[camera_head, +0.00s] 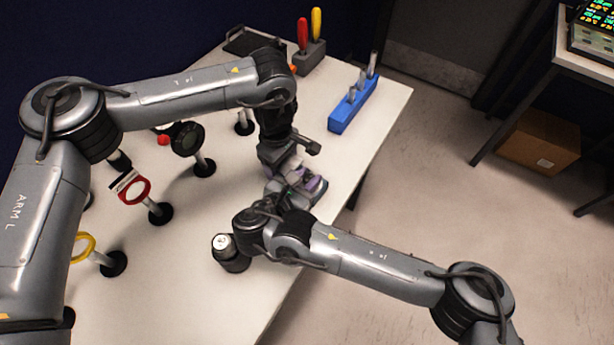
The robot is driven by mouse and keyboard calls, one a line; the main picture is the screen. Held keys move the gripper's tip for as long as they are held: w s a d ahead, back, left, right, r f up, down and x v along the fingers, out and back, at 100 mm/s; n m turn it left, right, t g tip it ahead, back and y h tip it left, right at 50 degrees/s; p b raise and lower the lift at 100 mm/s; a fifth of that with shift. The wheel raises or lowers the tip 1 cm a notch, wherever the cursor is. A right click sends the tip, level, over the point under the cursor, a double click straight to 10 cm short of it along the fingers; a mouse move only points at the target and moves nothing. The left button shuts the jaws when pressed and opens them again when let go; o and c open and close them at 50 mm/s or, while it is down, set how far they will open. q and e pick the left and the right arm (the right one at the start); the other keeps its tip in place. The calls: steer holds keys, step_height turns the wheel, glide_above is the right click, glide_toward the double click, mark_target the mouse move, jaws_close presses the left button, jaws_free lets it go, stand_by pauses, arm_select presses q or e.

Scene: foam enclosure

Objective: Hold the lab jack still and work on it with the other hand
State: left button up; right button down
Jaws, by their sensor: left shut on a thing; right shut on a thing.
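The lab jack (315,187), with purplish and grey parts, stands near the right edge of the white table. It is largely covered by my two grippers. My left gripper (287,172) comes down from above at its far left side and is shut on it. My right gripper (281,193) reaches in from the near side, low beside the jack, and is shut on part of it. The fingertips of both grippers are mostly hidden, so the exact contact points cannot be told.
A blue rack (347,115) and a block with red and yellow screwdrivers (309,55) stand behind. Several post-mounted parts, including a red ring (133,188) and a yellow ring (84,247), stand left. A dark cylinder (231,259) stands near my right wrist. The front table area is clear.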

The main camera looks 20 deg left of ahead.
steer(key=shift+s+a, duration=0.2)
steer(key=shift+a, duration=0.05)
stand_by(0.7)
steer(key=c, duration=0.9)
jaws_free()
steer(key=shift+o, duration=0.2)
steer(key=shift+w+d, duration=0.1)
steer(key=v, duration=0.7)
